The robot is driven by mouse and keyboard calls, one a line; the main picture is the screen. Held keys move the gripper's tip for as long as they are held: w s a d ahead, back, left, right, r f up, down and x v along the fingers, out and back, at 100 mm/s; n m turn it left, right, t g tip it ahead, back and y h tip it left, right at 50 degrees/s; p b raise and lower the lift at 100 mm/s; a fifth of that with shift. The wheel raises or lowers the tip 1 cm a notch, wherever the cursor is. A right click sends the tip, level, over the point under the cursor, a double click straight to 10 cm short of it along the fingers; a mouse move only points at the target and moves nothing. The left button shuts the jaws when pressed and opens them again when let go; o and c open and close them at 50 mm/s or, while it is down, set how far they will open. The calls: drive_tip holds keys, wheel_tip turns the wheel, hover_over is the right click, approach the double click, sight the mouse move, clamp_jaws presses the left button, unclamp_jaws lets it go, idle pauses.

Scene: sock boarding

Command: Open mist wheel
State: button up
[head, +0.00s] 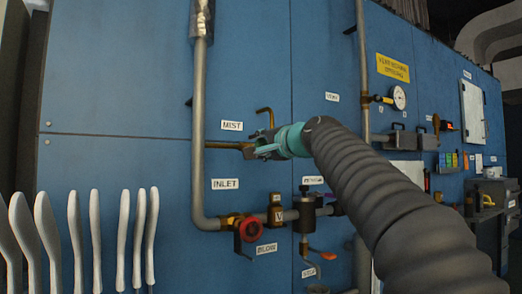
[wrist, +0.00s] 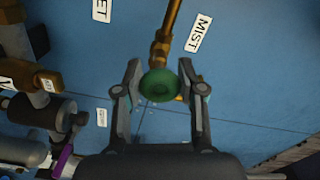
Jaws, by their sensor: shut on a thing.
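The mist wheel (wrist: 158,86) is a small round green handwheel on the end of a brass pipe, next to the MIST label (wrist: 198,34). In the wrist view it sits between the two fingers of my gripper (wrist: 161,76), which is shut on it. In the head view my gripper (head: 266,149) is at the blue panel, at the right end of the brass MIST pipe (head: 226,145). The MIST label (head: 232,125) is above that pipe. The wheel is mostly hidden by the fingers there.
A grey vertical pipe (head: 200,110) runs down left of my gripper and bends right to a red handwheel (head: 250,229) below. A bent brass pipe (head: 266,113) rises just above my gripper. White sock boards (head: 138,240) stand at lower left. A gauge (head: 398,97) is at right.

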drive_tip(key=n+b, duration=0.1)
drive_tip(key=n, duration=0.3)
drive_tip(key=shift+f+n, duration=0.15)
drive_tip(key=shift+n, duration=0.15)
drive_tip(key=n+b, duration=0.1)
drive_tip(key=n, duration=0.3)
drive_tip(key=shift+w+d+n, duration=0.1)
drive_tip(key=shift+n, duration=0.2)
drive_tip(key=n+b, duration=0.1)
drive_tip(key=n, duration=0.2)
drive_tip(key=shift+f+n, duration=0.1)
drive_tip(key=shift+n, duration=0.2)
drive_tip(key=shift+w+d+n+b, duration=0.1)
drive_tip(key=shift+n+b, duration=0.35)
drive_tip(key=shift+n, duration=1.55)
drive_tip(key=o, duration=1.2)
drive_tip(key=shift+c, duration=0.2)
